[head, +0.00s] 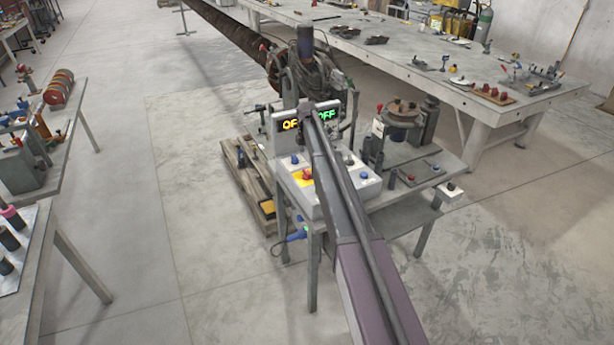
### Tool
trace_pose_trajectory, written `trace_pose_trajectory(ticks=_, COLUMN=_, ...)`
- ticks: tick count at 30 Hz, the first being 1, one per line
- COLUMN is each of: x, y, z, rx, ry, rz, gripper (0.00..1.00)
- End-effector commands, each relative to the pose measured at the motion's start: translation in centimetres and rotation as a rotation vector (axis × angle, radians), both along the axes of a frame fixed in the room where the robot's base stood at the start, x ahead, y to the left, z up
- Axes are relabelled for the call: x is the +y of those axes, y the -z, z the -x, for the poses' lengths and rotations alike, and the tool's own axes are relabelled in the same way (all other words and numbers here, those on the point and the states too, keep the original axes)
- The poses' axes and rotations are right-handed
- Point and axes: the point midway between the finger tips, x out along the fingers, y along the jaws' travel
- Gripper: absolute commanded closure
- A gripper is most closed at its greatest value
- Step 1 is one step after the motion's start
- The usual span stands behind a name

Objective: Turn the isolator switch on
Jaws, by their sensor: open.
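The control box (330,196) is pale grey and stands on a small metal table in the middle of the head view. A red knob on a yellow plate (303,175) on its sloped top looks like the isolator switch; its turn position is too small to read. Two displays stand behind the box top: an orange one (290,125), partly hidden by my arm, and a green one reading OFF (327,115). My arm reaches over the box from the lower right. My gripper (306,108) is at its far end, near the displays and beyond the knob, open; its fingers are hard to make out.
Blue knobs (364,174) sit on the box. A clamp-like machine with a round disc (402,108) stands to its right. A wooden pallet (246,178) lies left of the table. A long workbench (430,62) is behind.

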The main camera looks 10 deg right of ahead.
Motion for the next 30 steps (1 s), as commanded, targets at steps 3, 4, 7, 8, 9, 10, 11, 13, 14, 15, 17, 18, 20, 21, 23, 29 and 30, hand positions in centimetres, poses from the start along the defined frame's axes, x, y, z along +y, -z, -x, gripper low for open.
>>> trace_pose_trajectory(ticks=3, x=0.0, y=1.3, z=0.0, rx=0.0, ry=0.0, rz=0.0, gripper=0.0)
trace_pose_trajectory(ticks=4, x=0.0, y=1.5, z=0.0, rx=0.0, ry=0.0, rz=0.0, gripper=0.0)
trace_pose_trajectory(ticks=7, x=0.0, y=2.3, z=0.0, rx=0.0, ry=0.0, rz=0.0, gripper=0.0)
trace_pose_trajectory(ticks=8, x=0.0, y=2.5, z=0.0, rx=0.0, ry=0.0, rz=0.0, gripper=0.0)
trace_pose_trajectory(ticks=9, x=0.0, y=2.8, z=0.0, rx=0.0, ry=0.0, rz=0.0, gripper=0.0)
trace_pose_trajectory(ticks=10, x=0.0, y=3.0, z=0.0, rx=0.0, ry=0.001, rz=0.0, gripper=0.0)
trace_pose_trajectory(ticks=11, x=0.0, y=3.3, z=0.0, rx=0.0, ry=0.001, rz=0.0, gripper=0.0)
trace_pose_trajectory(ticks=13, x=-0.1, y=3.8, z=0.0, rx=0.0, ry=0.001, rz=0.0, gripper=0.0)
trace_pose_trajectory(ticks=14, x=-0.1, y=4.0, z=0.0, rx=0.0, ry=0.001, rz=0.0, gripper=0.0)
trace_pose_trajectory(ticks=15, x=-0.1, y=4.3, z=0.0, rx=0.0, ry=0.001, rz=0.0, gripper=0.0)
trace_pose_trajectory(ticks=17, x=-0.1, y=4.7, z=0.0, rx=0.0, ry=0.001, rz=0.0, gripper=0.0)
trace_pose_trajectory(ticks=18, x=-0.1, y=5.0, z=0.0, rx=0.0, ry=0.001, rz=0.0, gripper=0.0)
trace_pose_trajectory(ticks=20, x=-0.1, y=5.5, z=0.0, rx=0.0, ry=0.001, rz=0.0, gripper=0.0)
trace_pose_trajectory(ticks=21, x=-0.1, y=5.8, z=0.0, rx=0.0, ry=0.001, rz=0.0, gripper=0.0)
trace_pose_trajectory(ticks=23, x=-0.1, y=6.2, z=0.0, rx=0.0, ry=0.001, rz=0.0, gripper=0.0)
trace_pose_trajectory(ticks=29, x=-0.1, y=7.3, z=0.0, rx=0.0, ry=0.001, rz=0.0, gripper=0.0)
trace_pose_trajectory(ticks=30, x=-0.1, y=7.4, z=0.0, rx=0.0, ry=0.001, rz=0.0, gripper=0.0)
